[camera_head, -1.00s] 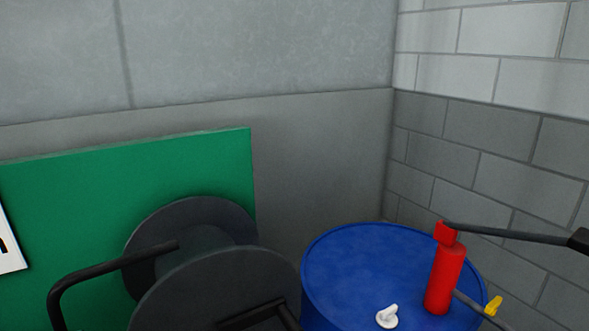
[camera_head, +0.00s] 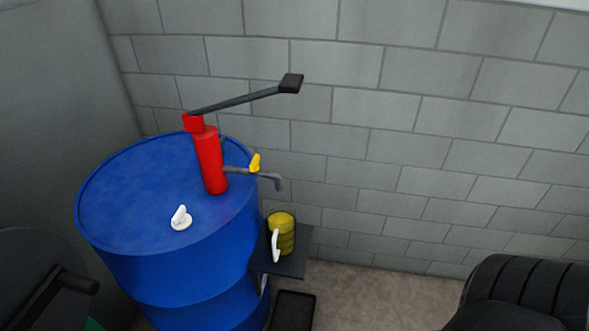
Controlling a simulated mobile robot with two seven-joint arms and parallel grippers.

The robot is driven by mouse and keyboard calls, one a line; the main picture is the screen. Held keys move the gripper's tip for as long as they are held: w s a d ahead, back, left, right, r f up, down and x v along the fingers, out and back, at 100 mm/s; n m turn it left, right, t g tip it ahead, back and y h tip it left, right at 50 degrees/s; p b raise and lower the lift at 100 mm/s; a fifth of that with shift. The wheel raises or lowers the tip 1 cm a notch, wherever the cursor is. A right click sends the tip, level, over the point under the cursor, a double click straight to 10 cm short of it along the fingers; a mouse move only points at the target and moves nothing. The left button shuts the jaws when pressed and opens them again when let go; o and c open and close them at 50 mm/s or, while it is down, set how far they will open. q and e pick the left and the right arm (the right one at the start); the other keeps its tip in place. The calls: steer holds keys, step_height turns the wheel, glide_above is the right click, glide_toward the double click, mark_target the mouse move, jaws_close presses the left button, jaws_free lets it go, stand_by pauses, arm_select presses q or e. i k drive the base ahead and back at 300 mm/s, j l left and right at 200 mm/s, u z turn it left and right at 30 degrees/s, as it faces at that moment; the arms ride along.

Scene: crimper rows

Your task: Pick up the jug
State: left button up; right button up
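A yellow jug (camera_head: 286,232) with a white handle stands upright on a small dark shelf (camera_head: 290,265) at the right side of a blue drum (camera_head: 135,200). The white handle (camera_head: 276,246) faces toward me. The grey spout (camera_head: 275,180) of the red pump on the drum hangs above the jug. Neither of my grippers is in view.
The red pump (camera_head: 210,160) with a long dark lever (camera_head: 245,98) stands on the drum, beside a white cap (camera_head: 181,218). A dark tray (camera_head: 292,310) lies on the floor below the shelf. A black tire-like object (camera_head: 530,295) is at lower right. Bare floor (camera_head: 385,295) lies between.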

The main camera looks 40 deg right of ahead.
mark_target(281, 219)
steer(key=z, duration=1.1)
steer(key=i+l, duration=0.45)
steer(key=l, duration=0.3)
steer(key=i+l, duration=0.25)
steer(key=i+l+u, duration=0.15)
steer(key=l+u, duration=0.15)
steer(key=u, duration=0.15)
steer(key=l+u, duration=0.4)
steer(key=j+u, duration=0.1)
steer(key=u, duration=0.85)
steer(key=i+l, duration=0.05)
